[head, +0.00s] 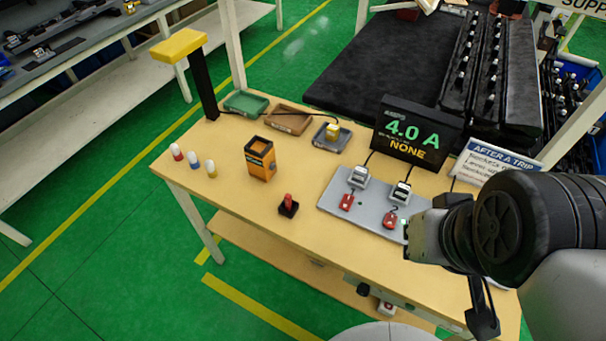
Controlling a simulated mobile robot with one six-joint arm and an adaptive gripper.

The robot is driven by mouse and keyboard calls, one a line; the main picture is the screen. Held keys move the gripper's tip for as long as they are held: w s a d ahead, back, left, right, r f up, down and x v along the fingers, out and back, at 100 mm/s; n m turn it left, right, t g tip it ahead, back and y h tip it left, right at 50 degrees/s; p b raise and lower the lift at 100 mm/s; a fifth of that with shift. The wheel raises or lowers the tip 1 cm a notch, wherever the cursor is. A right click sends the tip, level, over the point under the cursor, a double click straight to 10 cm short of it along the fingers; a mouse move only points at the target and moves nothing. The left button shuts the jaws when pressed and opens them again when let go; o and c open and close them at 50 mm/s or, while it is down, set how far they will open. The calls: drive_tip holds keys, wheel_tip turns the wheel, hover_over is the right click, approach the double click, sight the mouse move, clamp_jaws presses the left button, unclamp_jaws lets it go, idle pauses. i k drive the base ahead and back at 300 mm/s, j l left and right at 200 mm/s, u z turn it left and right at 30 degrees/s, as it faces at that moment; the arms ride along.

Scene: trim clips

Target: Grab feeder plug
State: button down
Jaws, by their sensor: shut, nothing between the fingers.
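I cannot tell for certain which item is the feeder plug. On the grey plate (331,200) stand two pale plug-like blocks, a left one (358,177) and a right one (400,193), with dark cords running behind them. A red piece lies in front of each, a left one (346,202) and a right one (390,220). My gripper (408,238) is over the right part of the plate, just right of the right red piece. It is shut and holds nothing; its fingertips are small and partly hidden.
A display (417,135) reading "4.0 A NONE" and a sign (496,162) stand behind the plate. An orange-black box (260,160), a small red-topped black block (288,206) and capped bottles (193,160) stand left.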

sight(359, 175)
drive_tip(key=i+j+z, duration=0.2)
drive_tip(key=j+z, duration=0.25)
drive_tip(key=i+j+z, duration=0.1)
drive_tip(key=j+z, duration=0.6)
drive_tip(key=z, duration=0.15)
drive_tip(key=i+j, duration=0.05)
